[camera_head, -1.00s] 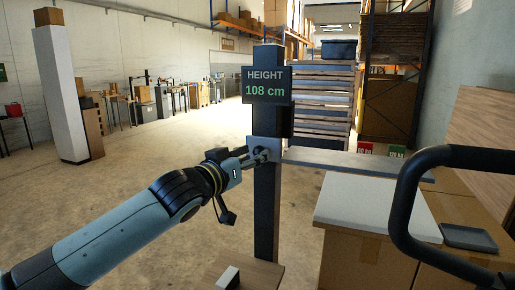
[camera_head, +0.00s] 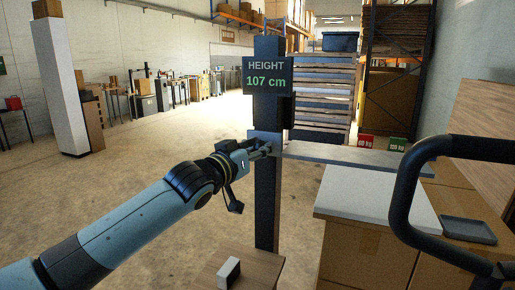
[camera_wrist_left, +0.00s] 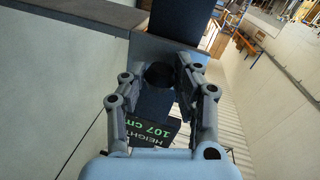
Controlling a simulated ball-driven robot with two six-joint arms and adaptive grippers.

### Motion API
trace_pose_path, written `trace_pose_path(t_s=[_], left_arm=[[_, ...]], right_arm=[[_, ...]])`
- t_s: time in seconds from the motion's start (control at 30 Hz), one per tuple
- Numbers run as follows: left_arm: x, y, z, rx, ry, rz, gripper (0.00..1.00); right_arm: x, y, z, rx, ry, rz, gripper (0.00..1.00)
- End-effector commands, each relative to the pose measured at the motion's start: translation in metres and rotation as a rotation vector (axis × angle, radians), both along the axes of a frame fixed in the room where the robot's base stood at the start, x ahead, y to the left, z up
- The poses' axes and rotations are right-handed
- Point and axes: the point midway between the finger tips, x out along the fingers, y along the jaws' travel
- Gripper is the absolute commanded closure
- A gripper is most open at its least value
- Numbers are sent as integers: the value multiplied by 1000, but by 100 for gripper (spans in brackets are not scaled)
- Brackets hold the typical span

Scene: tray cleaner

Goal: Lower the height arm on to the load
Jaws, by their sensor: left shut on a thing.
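The height arm (camera_head: 350,154) is a flat grey bar reaching right from a slider on a dark upright post (camera_head: 267,205). A display (camera_head: 269,77) on the post reads HEIGHT 107 cm. My left gripper (camera_head: 265,150) is shut on the dark knob (camera_wrist_left: 157,76) of the slider, at the left end of the bar; the fingers flank the knob in the left wrist view. The load is a stack of cardboard boxes (camera_head: 368,255) with a pale flat top (camera_head: 370,200). The bar is above this top, with a visible gap. My right gripper is out of view.
A black curved handle (camera_head: 403,195) stands in the right foreground, in front of the boxes. A grey tray (camera_head: 467,230) lies on a box at the right. A small wooden stand (camera_head: 250,270) is by the post's foot. Open floor lies to the left.

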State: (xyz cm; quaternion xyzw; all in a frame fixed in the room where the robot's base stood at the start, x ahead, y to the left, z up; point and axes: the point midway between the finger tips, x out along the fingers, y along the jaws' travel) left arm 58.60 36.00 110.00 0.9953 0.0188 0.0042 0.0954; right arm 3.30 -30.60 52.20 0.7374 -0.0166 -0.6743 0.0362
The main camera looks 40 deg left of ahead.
Motion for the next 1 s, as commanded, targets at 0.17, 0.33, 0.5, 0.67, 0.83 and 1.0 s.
trace_pose_path(t_s=[0.17,0.33,0.5,0.67,0.83,1.0], left_arm=[[-1,0,-60,-3,9,2,96],[-1,1,-100,-2,11,3,96],[-1,1,-121,-2,10,2,96],[-1,1,-124,-3,8,2,96],[-1,0,-122,-2,6,2,96],[0,0,-121,-2,5,2,60]], right_arm=[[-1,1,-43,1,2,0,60],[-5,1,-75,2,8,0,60],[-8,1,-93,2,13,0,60],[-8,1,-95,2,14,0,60],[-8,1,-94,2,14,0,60],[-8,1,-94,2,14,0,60]])
